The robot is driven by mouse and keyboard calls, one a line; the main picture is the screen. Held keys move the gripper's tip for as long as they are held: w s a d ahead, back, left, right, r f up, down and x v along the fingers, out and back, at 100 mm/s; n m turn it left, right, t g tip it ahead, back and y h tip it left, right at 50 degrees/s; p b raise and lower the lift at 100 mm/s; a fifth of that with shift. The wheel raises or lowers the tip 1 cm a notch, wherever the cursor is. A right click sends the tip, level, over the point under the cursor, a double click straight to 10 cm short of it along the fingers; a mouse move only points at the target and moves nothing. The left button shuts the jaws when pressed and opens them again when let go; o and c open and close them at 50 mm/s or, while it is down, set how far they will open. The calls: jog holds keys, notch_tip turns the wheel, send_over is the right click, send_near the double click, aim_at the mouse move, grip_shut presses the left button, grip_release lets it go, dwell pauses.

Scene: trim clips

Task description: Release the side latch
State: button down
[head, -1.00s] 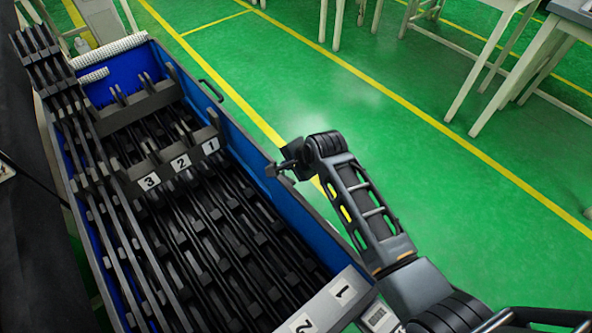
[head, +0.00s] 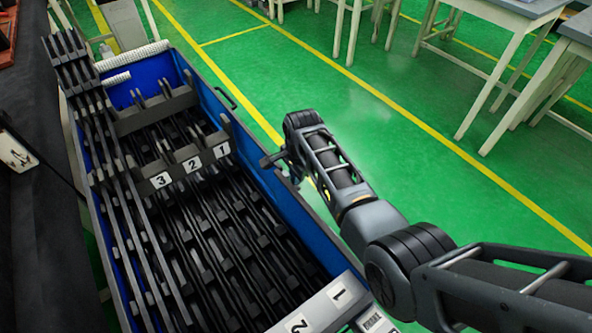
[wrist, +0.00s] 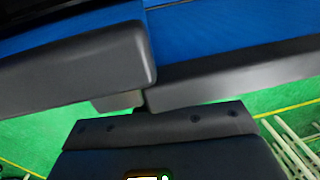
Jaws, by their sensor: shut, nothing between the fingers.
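My gripper (head: 267,160) is at the right wall of the long blue bin (head: 314,215). Its tip overlaps the dark rim in the head view, and I cannot tell whether it touches. The gripper is shut and empty. In the wrist view its dark finger ends (wrist: 148,88) lie close together before the blue wall (wrist: 230,35). I cannot single out the side latch with certainty. A dark loop handle (head: 226,97) sticks out from the same wall, farther back and apart from my gripper.
Long black trim strips (head: 215,245) fill the bin, with dividers labelled 1, 2 and 3 (head: 192,165). A dark bench (head: 35,240) stands close on the left. The green floor right of the bin is open. White-legged tables (head: 500,70) stand at the back right.

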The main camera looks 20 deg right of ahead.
jog(key=shift+r+p, duration=0.7)
jog(key=shift+r, duration=0.1)
jog(key=shift+r+p, duration=0.35)
jog(key=shift+r, duration=0.05)
notch_tip(320, 180, up, 13)
jog(key=s+p, duration=0.1)
jog(key=p, duration=0.1)
jog(key=shift+s+d, duration=0.15)
jog(key=shift+s, duration=0.1)
